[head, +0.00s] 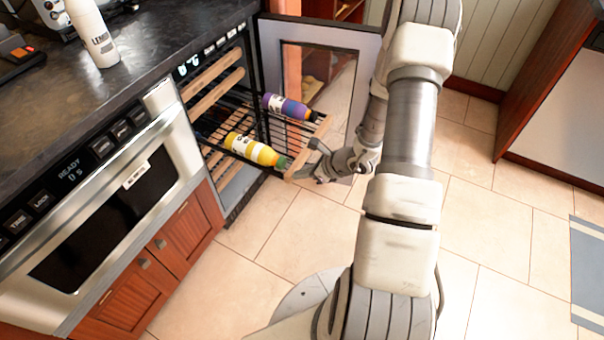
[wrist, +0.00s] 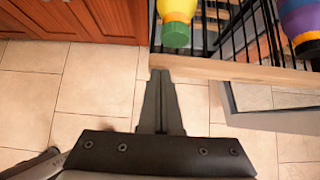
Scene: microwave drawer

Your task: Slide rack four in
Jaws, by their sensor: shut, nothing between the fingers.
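A wire rack with a wooden front rail (head: 311,148) is pulled out of the open wine cooler below the counter. A yellow bottle (head: 254,150) and a purple bottle (head: 288,107) lie on it. My gripper (head: 297,170) is shut and empty at the outer side of the rail. In the wrist view, the closed fingertips (wrist: 160,75) are at the left part of the rail (wrist: 230,70), just beside the yellow bottle's green cap (wrist: 175,35); I cannot tell if they touch the rail. Other racks with wooden fronts (head: 213,68) sit inside the cooler above.
The cooler's glass door (head: 322,75) stands open behind the rack. A microwave drawer (head: 118,205) and wooden cabinets (head: 150,270) are to the left, under a dark counter (head: 135,45). The tiled floor (head: 260,245) in front is clear.

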